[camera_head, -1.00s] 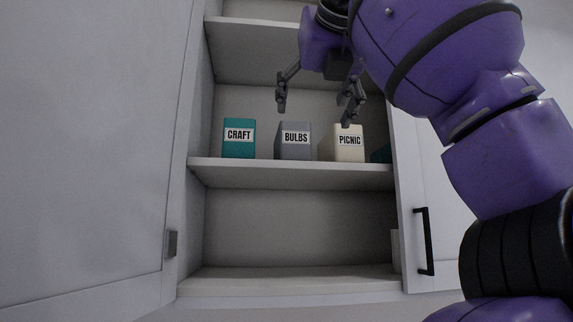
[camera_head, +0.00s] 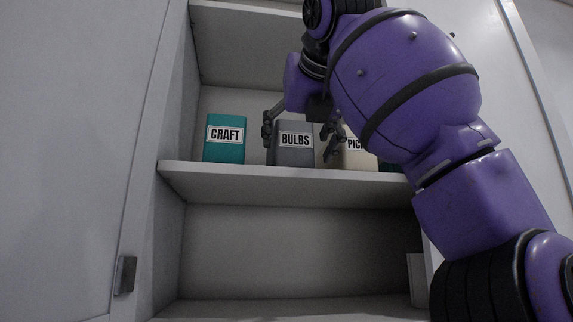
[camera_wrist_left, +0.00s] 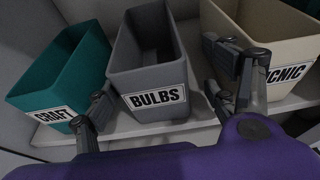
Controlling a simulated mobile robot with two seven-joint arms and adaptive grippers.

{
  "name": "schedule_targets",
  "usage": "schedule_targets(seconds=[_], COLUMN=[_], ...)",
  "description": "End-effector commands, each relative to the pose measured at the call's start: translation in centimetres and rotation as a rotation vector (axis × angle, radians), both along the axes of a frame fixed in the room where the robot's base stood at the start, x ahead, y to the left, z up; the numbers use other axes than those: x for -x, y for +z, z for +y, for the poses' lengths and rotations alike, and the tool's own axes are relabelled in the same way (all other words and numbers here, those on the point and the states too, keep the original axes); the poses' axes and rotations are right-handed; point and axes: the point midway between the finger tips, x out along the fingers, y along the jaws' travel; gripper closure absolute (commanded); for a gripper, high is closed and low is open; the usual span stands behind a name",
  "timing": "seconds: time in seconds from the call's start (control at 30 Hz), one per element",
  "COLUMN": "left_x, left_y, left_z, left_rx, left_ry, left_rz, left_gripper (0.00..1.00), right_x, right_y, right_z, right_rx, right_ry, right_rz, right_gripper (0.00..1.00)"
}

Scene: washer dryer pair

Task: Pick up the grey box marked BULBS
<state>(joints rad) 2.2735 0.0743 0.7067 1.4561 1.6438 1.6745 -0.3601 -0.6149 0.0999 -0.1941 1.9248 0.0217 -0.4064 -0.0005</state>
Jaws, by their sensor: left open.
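The grey box marked BULBS (camera_head: 293,156) stands upright on the cupboard's middle shelf, between two other boxes. In the left wrist view the BULBS box (camera_wrist_left: 150,62) is open-topped and looks empty, with its label facing me. My left gripper (camera_head: 299,138) is open, with one finger at each side of the box in the head view. In the left wrist view my left gripper (camera_wrist_left: 155,103) has its fingers spread on both sides of the label. I cannot tell whether either finger touches the box. My right gripper is not in view.
A teal CRAFT box (camera_head: 224,152) stands left of BULBS, with a gap. A cream PICNIC box (camera_head: 357,160) stands close on the right, partly hidden by my arm. The shelf (camera_head: 270,183) has a front edge below the boxes. The compartment beneath looks mostly empty.

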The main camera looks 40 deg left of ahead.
Motion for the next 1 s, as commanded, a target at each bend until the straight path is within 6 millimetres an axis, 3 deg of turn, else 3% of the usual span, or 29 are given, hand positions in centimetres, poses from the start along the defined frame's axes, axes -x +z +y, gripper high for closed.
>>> schedule_targets(seconds=[0.4,0.63,1.0], left_x=[-2.2,-2.5,-2.5], left_y=[-1.5,-1.6,-1.6], left_z=[4.2,4.4,4.3], left_rx=[0.000,0.000,-0.001], left_ry=[0.002,-0.001,-0.001], left_rz=[-0.002,-0.002,-0.001], left_gripper=[0.22,0.22,0.70], right_x=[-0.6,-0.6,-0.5], right_y=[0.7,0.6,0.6], right_z=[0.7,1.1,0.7], right_rx=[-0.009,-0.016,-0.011], right_ry=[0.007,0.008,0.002], right_rz=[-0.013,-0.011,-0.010], right_gripper=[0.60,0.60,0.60])
